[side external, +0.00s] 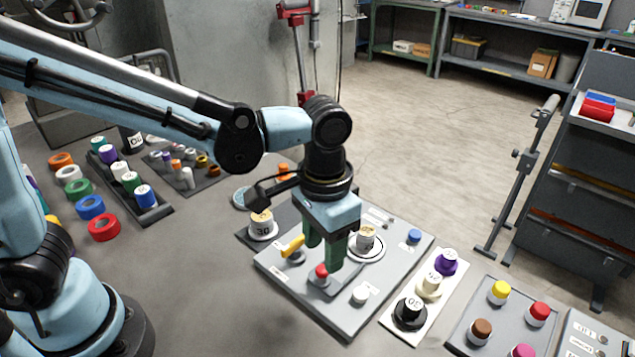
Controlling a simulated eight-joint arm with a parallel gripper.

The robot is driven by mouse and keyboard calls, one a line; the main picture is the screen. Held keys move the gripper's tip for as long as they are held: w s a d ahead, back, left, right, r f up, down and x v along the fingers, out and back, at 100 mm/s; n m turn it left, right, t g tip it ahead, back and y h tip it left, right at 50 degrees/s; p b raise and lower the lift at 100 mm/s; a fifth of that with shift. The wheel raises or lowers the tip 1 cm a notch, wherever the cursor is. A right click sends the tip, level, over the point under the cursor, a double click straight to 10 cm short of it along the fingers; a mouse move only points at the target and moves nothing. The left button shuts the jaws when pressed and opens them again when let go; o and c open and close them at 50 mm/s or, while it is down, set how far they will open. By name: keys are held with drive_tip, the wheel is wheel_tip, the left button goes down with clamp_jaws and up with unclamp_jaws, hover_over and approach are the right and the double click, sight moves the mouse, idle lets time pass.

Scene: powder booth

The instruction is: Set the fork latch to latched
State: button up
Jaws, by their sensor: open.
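My gripper (322,252) points down over the grey panel (275,272), with its two green fingers apart and nothing seen between them. A red knob (321,270) on a small grey plate stands just below and in front of the fingers. A yellow lever handle (293,245) on a dark round base is just left of them. I cannot tell for sure which of these fittings is the fork latch, nor its setting; the labels are too small to read. The fingers hide part of the panel behind them, and I cannot tell whether they touch anything.
On the panel are a numbered cup (366,238) in a white ring, a blue knob (414,236) and a white knob (360,294). Another cup (262,224) stands left. A strip with black (410,311), cream and purple knobs lies right. Bare table shows in front.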

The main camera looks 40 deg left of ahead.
sight(323, 268)
drive_tip(key=shift+f, duration=2.2)
clamp_jaws()
